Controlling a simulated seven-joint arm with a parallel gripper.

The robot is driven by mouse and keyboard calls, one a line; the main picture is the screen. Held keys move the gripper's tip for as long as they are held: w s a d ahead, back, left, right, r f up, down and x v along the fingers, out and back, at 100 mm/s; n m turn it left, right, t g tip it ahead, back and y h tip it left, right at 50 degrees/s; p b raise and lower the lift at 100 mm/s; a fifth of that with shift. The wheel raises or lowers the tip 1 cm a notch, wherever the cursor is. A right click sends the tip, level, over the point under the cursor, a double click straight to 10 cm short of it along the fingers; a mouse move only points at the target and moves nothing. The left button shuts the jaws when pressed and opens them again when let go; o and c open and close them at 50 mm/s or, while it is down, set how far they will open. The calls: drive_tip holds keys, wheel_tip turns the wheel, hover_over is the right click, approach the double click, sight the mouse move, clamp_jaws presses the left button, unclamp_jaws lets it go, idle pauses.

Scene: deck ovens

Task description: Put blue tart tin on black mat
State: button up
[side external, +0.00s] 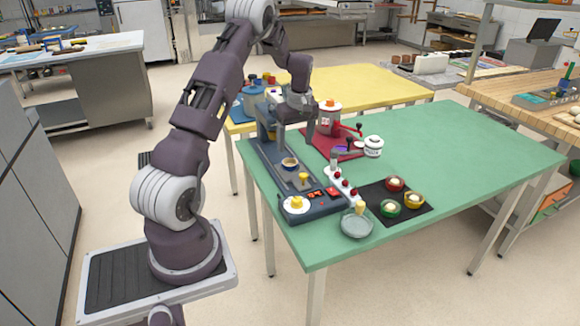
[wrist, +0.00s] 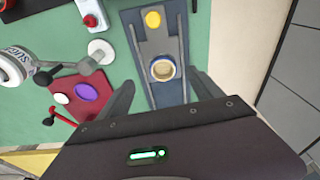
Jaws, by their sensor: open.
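A small round tin (side external: 290,163) with a pale filling and what looks like a blue side sits on the blue machine's bed; the wrist view shows it too (wrist: 163,69). The black mat (side external: 371,191) lies on the green table at the right of the machine, bearing a red tin (side external: 394,184), a green tin (side external: 390,208) and a yellow tin (side external: 414,200), each with a pale filling. My gripper (side external: 296,130) is open and empty above the machine's bed. In the wrist view the tin lies ahead of and between its fingers (wrist: 163,90), apart from them.
The blue machine (side external: 320,208) has a yellow knob and red buttons. A white strip with red knobs (side external: 340,182) lies between machine and mat. A glass bowl (side external: 356,226) stands near the front edge. A red mat (side external: 340,152) holds a red-and-white device. The table's right side is clear.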

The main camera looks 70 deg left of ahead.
drive_tip(key=a+f, duration=0.1)
drive_tip(key=f, duration=0.1)
drive_tip(key=a+f, duration=0.1)
drive_tip(key=f, duration=0.5)
drive_tip(key=shift+s+a, duration=0.2)
drive_tip(key=shift+a, duration=0.2)
drive_tip(key=c, duration=1.6)
drive_tip(key=shift+o, duration=0.2)
wheel_tip(320, 180, up, 10)
drive_tip(key=w+d+f+m, duration=0.1)
drive_tip(key=w+d+m, duration=0.6)
drive_tip(key=w+d, duration=0.35)
drive_tip(key=w+d+m+t+h, duration=0.1)
drive_tip(key=w+d+m, duration=0.6)
drive_tip(key=d, duration=0.2)
drive_tip(key=shift+t, duration=0.3)
drive_tip(key=f, duration=1)
drive_tip(key=shift+w+d+f, duration=0.25)
drive_tip(key=shift+d+f, duration=0.05)
drive_tip(key=shift+d, duration=0.05)
